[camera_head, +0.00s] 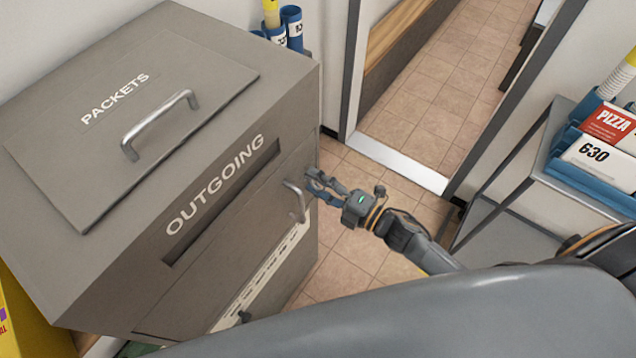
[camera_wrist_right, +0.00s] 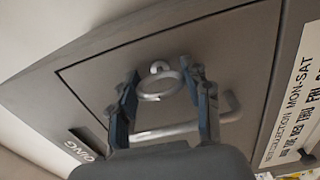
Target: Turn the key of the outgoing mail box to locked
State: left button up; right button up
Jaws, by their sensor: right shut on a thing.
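The outgoing mail box (camera_head: 105,255) is a large grey-brown cabinet at the left of the head view, with an OUTGOING slot (camera_head: 222,200) in its front. Its front door (camera_wrist_right: 95,75) fills much of the right wrist view. The key (camera_wrist_right: 160,84) shows there as a round metal ring at a small lock on the door. My right gripper (camera_head: 314,180) is at the door by its handle. In the right wrist view my right gripper (camera_wrist_right: 165,76) has a finger on each side of the key and is shut on it. In the head view the key is hidden. My left gripper is not in view.
A bent metal door handle (camera_head: 297,202) sits close beside the fingers; it also crosses behind them in the wrist view (camera_wrist_right: 228,112). The PACKETS lid (camera_head: 75,165) on top has its own handle (camera_head: 150,125). A shelf rack (camera_head: 530,190) with mail stands at the right. Tiled floor (camera_head: 355,245) lies between.

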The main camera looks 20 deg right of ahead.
jog(key=shift+n, duration=0.3)
jog(key=o, duration=1.2)
jog(key=shift+c, duration=0.2)
jog(key=v, duration=1.2)
